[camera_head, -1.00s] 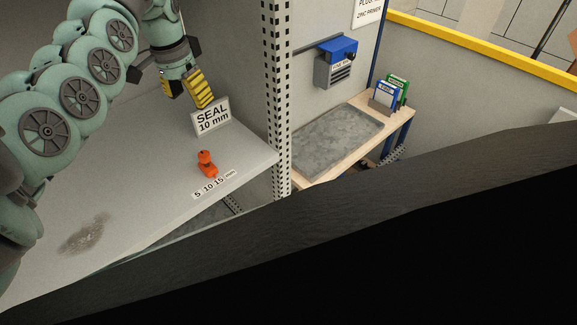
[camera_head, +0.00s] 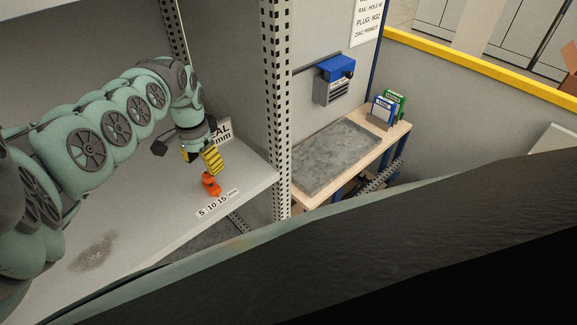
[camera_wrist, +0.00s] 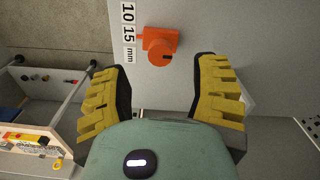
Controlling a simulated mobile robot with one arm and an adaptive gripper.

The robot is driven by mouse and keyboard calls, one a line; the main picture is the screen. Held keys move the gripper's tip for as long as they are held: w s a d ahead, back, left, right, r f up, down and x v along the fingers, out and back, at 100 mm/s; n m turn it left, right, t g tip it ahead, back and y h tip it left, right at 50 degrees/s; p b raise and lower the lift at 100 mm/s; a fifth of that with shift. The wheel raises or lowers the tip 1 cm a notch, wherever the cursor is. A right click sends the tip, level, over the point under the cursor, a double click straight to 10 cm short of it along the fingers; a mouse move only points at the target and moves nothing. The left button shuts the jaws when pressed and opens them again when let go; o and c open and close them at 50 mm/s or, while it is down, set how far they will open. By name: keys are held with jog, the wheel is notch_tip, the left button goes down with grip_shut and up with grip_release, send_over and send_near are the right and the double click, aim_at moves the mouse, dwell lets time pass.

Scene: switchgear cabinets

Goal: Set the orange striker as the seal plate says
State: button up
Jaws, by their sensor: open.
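The orange striker (camera_head: 210,184) stands on the grey shelf behind the scale label (camera_head: 217,204), which reads 5, 10, 15 mm. In the wrist view the striker (camera_wrist: 160,45) lies ahead of and between my fingers, next to the label's 15 and mm marks (camera_wrist: 128,42). The seal plate (camera_head: 222,133) is partly hidden behind my arm; earlier it read SEAL 10 mm. My gripper (camera_head: 202,160) has yellow ribbed fingers. It is open and empty, just above and behind the striker, apart from it in the wrist view.
A perforated upright post (camera_head: 276,100) stands right of the shelf (camera_head: 150,210). Beyond it are a workbench with a grey mat (camera_head: 335,157), a blue wall box (camera_head: 335,78) and binders (camera_head: 388,108). The shelf's front left is clear apart from a dark stain (camera_head: 93,252).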

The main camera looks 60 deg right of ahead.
aim_at(207, 175)
jog(key=shift+d+f+b, duration=0.1)
jog(key=shift+f+b, duration=0.35)
jog(key=shift+f, duration=2)
jog(key=shift+o, duration=0.3)
grip_shut()
